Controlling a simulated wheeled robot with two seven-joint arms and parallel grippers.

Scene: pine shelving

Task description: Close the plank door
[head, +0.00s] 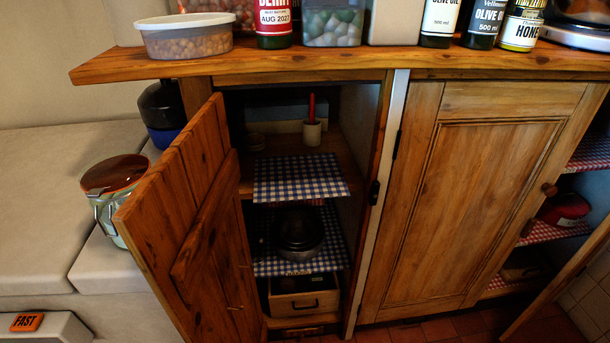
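The plank door (185,215) stands open, swung out toward me from the left side of the cupboard. Its inner face, with a slanting brace (205,220), shows. The cupboard opening (285,105) to its right is uncovered. A dark latch (374,193) is on the post at the right of the opening. Neither of my grippers is in the head view, so nothing of mine is seen touching the door.
Inside are checked cloths (298,178), dark bowls (299,230) and a drawer box (303,296). A panelled door (460,190) stands to the right. A glass jar (112,190) is close to the plank door's left. Jars and bottles line the wooden top (330,62).

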